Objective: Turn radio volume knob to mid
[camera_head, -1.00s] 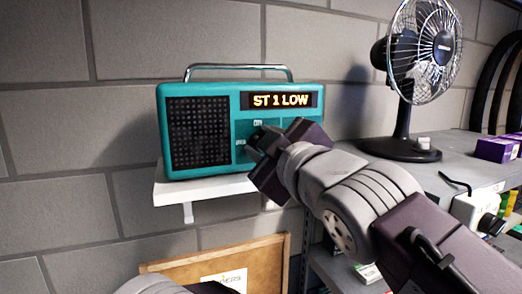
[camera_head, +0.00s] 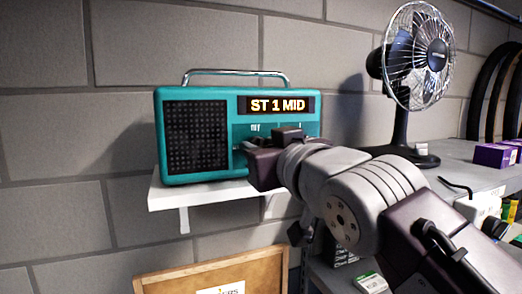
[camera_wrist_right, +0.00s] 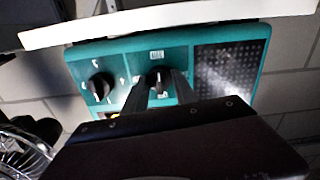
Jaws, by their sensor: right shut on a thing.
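The teal radio (camera_head: 195,92) stands upright on a white wall shelf, and its display (camera_head: 277,104) reads "ST 1 MID". My right gripper (camera_head: 258,160) is at the radio's front, below the display, and hides the knobs in the head view. In the right wrist view, where the radio (camera_wrist_right: 185,55) appears upside down, the gripper (camera_wrist_right: 160,92) is shut on the volume knob (camera_wrist_right: 158,79), the one nearer the speaker grille. A second black knob (camera_wrist_right: 101,86) is beside it, untouched. My left gripper is not in view.
The white shelf (camera_head: 165,196) is just below the radio. A black fan (camera_head: 405,110) stands on the grey bench (camera_head: 450,170) to the right, with a purple box (camera_head: 495,155). A framed board (camera_head: 170,284) is below the shelf.

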